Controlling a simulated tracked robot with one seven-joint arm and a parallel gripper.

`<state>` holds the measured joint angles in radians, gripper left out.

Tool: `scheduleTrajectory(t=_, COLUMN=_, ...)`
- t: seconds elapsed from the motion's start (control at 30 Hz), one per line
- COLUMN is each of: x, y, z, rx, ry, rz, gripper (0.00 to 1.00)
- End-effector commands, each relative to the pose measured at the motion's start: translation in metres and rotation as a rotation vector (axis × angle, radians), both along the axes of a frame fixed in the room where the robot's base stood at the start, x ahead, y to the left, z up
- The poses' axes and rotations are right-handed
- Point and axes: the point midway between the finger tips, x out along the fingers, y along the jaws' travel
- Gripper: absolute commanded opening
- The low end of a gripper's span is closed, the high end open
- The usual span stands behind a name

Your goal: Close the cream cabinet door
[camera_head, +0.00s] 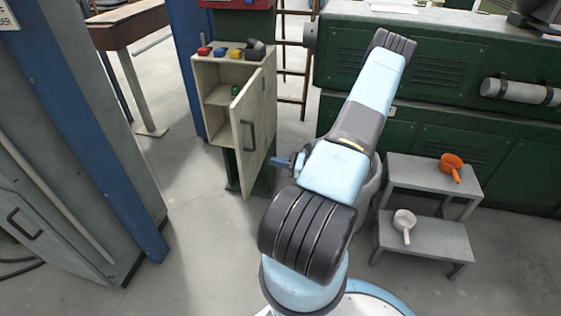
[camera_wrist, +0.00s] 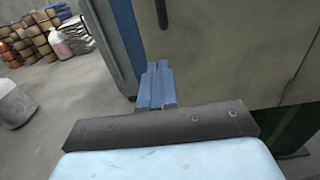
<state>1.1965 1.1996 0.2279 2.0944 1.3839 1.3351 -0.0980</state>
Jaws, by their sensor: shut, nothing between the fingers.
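The cream cabinet (camera_head: 208,72) stands left of centre in the head view. Its cream door (camera_head: 246,150) hangs open, swung out toward the camera, with shelves showing inside. A dark bar handle (camera_head: 251,135) is on the door's outer face; part of it shows at the top of the wrist view (camera_wrist: 162,12). My gripper (camera_head: 280,162) is just right of the door's outer face, low down near the free side. In the wrist view the blue fingers (camera_wrist: 157,70) are together and empty, in front of the cream panel (camera_wrist: 220,50). I cannot tell whether they touch it.
A grey step stand (camera_head: 432,236) with an orange scoop (camera_head: 451,167) and a white scoop (camera_head: 404,222) is at right. A green machine (camera_head: 440,110) stands behind it. A blue post (camera_head: 95,130) and grey cabinet are at left. Floor left of the door is clear.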

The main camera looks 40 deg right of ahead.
Motion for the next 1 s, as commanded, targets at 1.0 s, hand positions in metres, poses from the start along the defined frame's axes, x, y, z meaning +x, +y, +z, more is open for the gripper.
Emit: scheduleTrajectory(t=1.0, x=0.081, y=0.063, z=0.0, rx=-0.001, ry=-0.001, rz=-0.002, gripper=0.0)
